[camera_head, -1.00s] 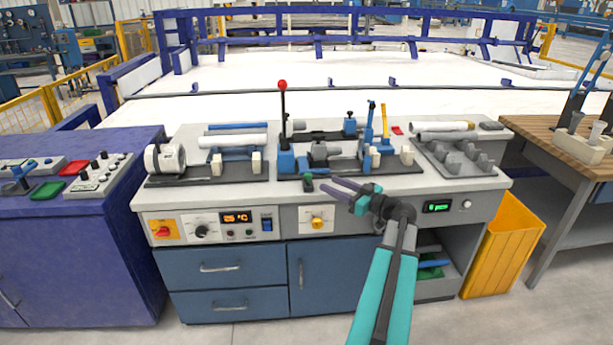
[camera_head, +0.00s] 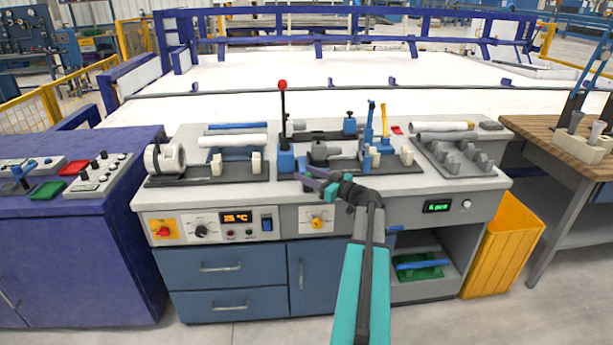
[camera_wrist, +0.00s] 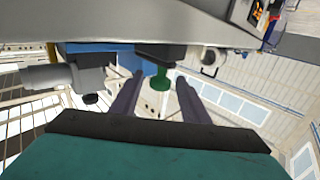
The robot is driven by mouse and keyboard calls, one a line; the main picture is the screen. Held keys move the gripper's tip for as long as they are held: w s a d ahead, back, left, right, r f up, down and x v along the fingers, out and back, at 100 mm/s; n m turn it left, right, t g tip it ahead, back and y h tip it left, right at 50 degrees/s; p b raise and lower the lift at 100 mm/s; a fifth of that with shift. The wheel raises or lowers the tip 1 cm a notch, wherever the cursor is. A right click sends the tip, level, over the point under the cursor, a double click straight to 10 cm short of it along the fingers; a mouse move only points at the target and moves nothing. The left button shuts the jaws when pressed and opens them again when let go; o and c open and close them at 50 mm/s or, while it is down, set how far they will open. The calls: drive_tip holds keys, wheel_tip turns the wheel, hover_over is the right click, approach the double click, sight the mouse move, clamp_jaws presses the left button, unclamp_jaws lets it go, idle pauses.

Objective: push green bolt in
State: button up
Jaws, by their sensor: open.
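The green bolt (camera_wrist: 160,79) shows in the wrist view as a green flanged knob under a dark block. It appears between the two purple fingers of my gripper (camera_wrist: 159,82), which are apart. I cannot tell whether either finger touches it. In the head view my gripper (camera_head: 304,174) is at the front of the middle fixture on the bench, its fingers pointing left. The bolt is hidden or too small to make out there.
The middle fixture (camera_head: 340,168) has a red-knobbed lever (camera_head: 283,100) and a blue upright lever (camera_head: 369,125) close behind my gripper. The bench front (camera_head: 318,218) with its dials lies just below. A pipe rack (camera_head: 457,158) stands to the right.

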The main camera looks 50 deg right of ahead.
drive_tip(key=shift+c, duration=0.5)
clamp_jaws()
drive_tip(key=shift+w+d+r+p, duration=0.15)
drive_tip(key=shift+w+d+p, duration=0.35)
drive_tip(key=shift+p, duration=0.15)
drive_tip(key=shift+w+d+p, duration=0.5)
drive_tip(key=shift+w+p, duration=0.1)
drive_tip(key=shift+o, duration=0.5)
unclamp_jaws()
drive_tip(key=shift+w, duration=0.1)
